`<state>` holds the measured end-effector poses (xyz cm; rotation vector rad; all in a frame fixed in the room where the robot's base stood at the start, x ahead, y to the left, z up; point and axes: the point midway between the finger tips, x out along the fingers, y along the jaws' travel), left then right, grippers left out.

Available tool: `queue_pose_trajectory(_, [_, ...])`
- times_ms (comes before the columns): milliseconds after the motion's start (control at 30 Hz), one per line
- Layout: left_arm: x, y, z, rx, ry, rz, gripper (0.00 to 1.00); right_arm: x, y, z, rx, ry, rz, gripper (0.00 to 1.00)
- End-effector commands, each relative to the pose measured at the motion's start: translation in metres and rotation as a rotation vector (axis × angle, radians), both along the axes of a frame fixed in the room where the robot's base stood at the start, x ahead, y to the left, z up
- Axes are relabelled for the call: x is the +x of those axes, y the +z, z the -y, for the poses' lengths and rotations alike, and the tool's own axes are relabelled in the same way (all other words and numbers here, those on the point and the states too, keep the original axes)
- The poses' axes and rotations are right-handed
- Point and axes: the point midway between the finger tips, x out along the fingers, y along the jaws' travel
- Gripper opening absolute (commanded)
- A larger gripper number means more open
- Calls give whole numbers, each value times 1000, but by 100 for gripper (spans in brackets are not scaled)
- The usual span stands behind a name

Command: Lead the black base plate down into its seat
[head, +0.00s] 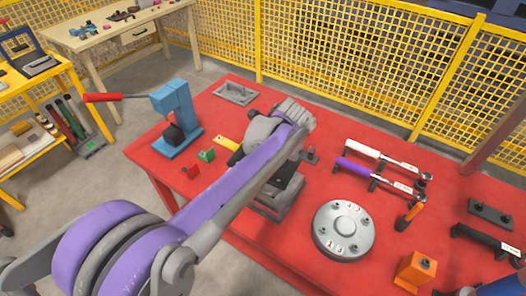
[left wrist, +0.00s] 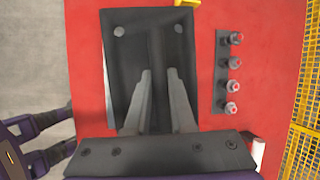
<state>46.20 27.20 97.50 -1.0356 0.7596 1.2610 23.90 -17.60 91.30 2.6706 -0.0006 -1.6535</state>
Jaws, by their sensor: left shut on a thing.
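The black base plate (left wrist: 121,62) fills the upper middle of the left wrist view, with two pale round spots near its far corners. My left gripper (left wrist: 162,78) is shut on the plate's dark middle part, its fingers close together; the exact grip line is dim. In the head view my arm hides the fingers, and dark parts of the plate (head: 288,178) show just beyond it. A grey block (head: 271,206) lies below the plate there. The seat is hidden, and I cannot tell whether the plate touches it.
A dark strip with several studs (left wrist: 221,72) lies close right of the plate in the wrist view. On the red table (head: 395,268) stand a round grey flange (head: 343,231), two torque wrenches (head: 370,172), an orange block (head: 415,270) and a blue press (head: 176,118).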

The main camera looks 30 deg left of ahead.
Motion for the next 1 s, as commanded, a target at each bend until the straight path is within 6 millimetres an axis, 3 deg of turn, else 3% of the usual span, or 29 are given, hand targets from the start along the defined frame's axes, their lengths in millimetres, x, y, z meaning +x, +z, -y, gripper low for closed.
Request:
queue_pose_trajectory(200, [-7,2,-5,1,-89,-1,0,0,1,0,0,0,1,50])
queue_pose_trajectory(533, [-7,2,-5,8,-93,2,0,0,1,0,0,0,1,50])
queue_pose_trajectory(1000, [-7,-31,-5,6,-90,0,0,-6,-24,0,0,0,-11,50])
